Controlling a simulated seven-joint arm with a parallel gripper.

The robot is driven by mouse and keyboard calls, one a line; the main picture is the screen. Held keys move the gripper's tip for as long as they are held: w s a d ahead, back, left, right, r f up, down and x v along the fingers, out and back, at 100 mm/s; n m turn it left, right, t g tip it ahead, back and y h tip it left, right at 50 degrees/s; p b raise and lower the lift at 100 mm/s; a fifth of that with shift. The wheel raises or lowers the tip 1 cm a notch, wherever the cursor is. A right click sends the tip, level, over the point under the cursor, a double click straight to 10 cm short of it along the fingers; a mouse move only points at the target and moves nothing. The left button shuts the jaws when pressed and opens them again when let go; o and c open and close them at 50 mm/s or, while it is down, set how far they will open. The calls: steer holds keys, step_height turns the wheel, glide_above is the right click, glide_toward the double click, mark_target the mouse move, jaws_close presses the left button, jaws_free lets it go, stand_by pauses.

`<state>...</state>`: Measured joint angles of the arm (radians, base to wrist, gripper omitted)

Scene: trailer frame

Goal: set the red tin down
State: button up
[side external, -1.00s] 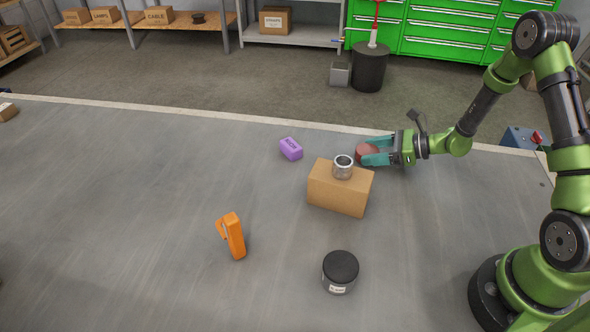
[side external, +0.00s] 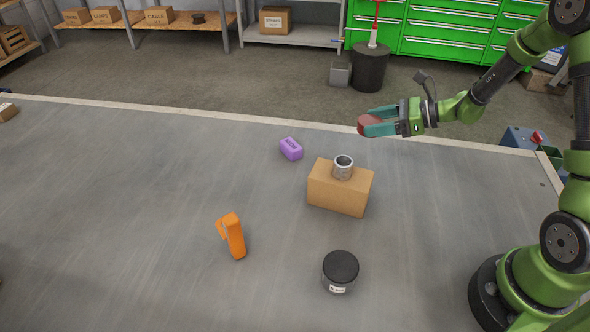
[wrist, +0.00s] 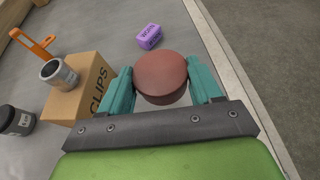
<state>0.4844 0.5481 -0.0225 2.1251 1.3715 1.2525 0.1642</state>
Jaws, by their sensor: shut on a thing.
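The red tin (side external: 366,124) is a short round tin held between the teal fingers of my gripper (side external: 375,122). In the wrist view the tin (wrist: 161,76) sits between both fingers of my gripper (wrist: 162,85), with its round top facing the camera. My gripper is shut on it. In the side view the tin is in the air, up and to the right of the cardboard box, near the far edge of the table in the picture. Nothing shows touching it but the fingers.
A cardboard box (side external: 338,190) marked CLIPS carries a metal cup-like can (side external: 343,168). A purple block (side external: 291,148), an orange tool (side external: 233,236) and a black-lidded jar (side external: 340,270) stand apart on the grey table (side external: 120,210). The table's left part is largely clear.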

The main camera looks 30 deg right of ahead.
steer(key=w+a+f+n+g+y, duration=0.1)
steer(key=w+a+n+g+y, duration=0.2)
steer(key=a, duration=0.8)
steer(key=w+a+f+n+g+y, duration=0.1)
steer(key=w+a+n+g, duration=0.2)
steer(key=a, duration=0.7)
step_height(320, 180, up, 2)
steer(key=r+n+g, duration=0.1)
steer(key=n+g, duration=0.1)
glide_above(246, 184)
steer(key=shift+y, duration=0.4)
step_height(246, 184, down, 10)
steer(key=shift+w+f, duration=0.1)
steer(key=shift+f, duration=0.15)
steer(key=o, duration=1.2)
